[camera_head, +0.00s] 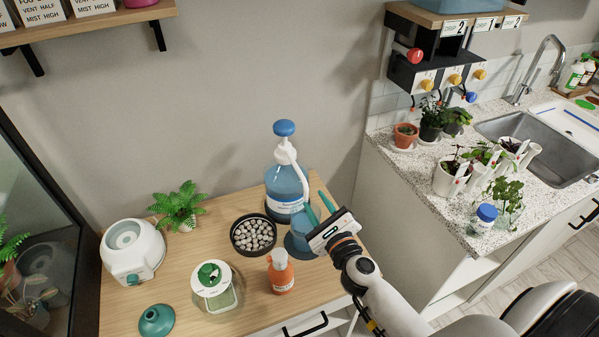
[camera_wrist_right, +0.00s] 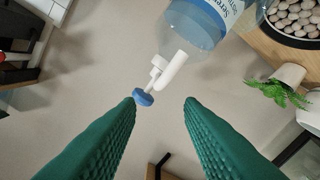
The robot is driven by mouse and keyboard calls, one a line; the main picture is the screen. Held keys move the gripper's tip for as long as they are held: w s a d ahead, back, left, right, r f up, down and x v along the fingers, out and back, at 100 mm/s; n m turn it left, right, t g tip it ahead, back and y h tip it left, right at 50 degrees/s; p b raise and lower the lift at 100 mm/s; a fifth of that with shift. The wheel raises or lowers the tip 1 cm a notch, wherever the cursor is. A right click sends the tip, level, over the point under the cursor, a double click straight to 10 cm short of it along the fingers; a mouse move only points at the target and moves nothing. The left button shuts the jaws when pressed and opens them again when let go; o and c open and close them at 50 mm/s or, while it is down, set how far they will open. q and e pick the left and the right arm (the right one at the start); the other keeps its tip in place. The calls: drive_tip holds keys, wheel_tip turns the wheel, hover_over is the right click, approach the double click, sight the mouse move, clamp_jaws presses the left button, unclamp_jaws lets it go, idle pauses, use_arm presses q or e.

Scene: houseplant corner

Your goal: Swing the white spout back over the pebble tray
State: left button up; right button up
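The white spout (camera_head: 301,182) tops a clear bottle of blue liquid (camera_head: 285,192) with a blue knob (camera_head: 284,128). It slants down to the right, toward the side away from the pebble tray (camera_head: 233,234), a round black tray of pale pebbles. My right gripper (camera_head: 316,200) is open and empty, its green fingers close to the spout's lower end. In the right wrist view the spout (camera_wrist_right: 171,70) and knob (camera_wrist_right: 143,97) show beyond the fingertips (camera_wrist_right: 161,100); I cannot tell whether anything touches. My left gripper is not in view.
A blue cup (camera_head: 318,232) stands partly behind my right gripper. An orange bottle (camera_head: 281,272), a green-topped jar (camera_head: 213,290), a white round device (camera_head: 132,252) and a fern (camera_head: 179,206) share the wooden table. A speckled counter (camera_head: 440,210) with pots is at right.

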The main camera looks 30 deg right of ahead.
sight(302, 178)
drive_tip(key=w, duration=0.8)
drive_tip(key=w+d, duration=0.1)
drive_tip(key=w, duration=0.3)
drive_tip(key=shift+f+p, duration=0.1)
drive_tip(key=shift+p, duration=0.3)
drive_tip(key=shift+c, duration=0.2)
clamp_jaws()
